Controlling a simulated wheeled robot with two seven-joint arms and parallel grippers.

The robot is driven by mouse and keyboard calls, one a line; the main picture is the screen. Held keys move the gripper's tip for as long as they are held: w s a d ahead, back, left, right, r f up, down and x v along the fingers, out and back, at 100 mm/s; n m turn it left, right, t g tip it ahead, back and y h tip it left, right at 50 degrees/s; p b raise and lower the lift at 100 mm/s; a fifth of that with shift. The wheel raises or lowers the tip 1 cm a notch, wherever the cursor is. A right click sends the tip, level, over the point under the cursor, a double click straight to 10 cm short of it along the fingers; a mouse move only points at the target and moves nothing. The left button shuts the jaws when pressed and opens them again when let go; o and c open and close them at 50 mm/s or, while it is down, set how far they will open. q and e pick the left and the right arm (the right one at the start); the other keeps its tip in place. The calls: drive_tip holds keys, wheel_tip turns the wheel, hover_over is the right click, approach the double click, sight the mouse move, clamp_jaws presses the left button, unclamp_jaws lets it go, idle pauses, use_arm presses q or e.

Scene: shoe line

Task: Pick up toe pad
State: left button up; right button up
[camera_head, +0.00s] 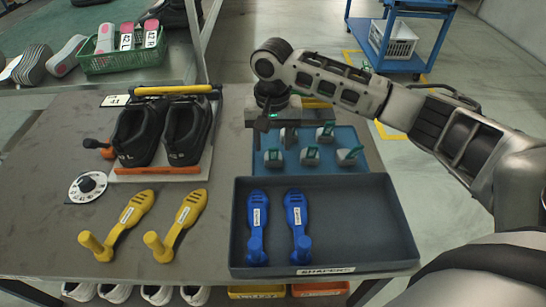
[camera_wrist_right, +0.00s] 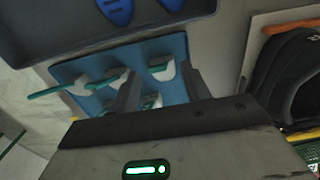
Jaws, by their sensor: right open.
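Several small grey toe pads with teal-green tabs stand on a blue mat (camera_head: 340,135) at the back middle of the table. A front-row pad (camera_head: 310,156), a front-right pad (camera_head: 350,156) and a front-left pad (camera_head: 273,158) show clearly. My right gripper (camera_head: 262,125) is over the back left of the mat, pointing down. In the right wrist view its two fingers (camera_wrist_right: 162,88) are apart. One pad (camera_wrist_right: 151,102) shows between and below them, partly hidden by the gripper body. Nothing is held. My left gripper is not in view.
A dark tray (camera_head: 360,230) with two blue shapers (camera_head: 257,225) lies in front of the mat. Two yellow shapers (camera_head: 125,215), a dial (camera_head: 87,186) and black shoes (camera_head: 140,130) on a stand are to the left. A green basket (camera_head: 125,60) stands behind.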

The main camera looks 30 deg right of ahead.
sight(274, 154)
wheel_tip(274, 154, down, 6)
drive_tip(key=shift+s+r, duration=0.15)
idle(0.3)
clamp_jaws()
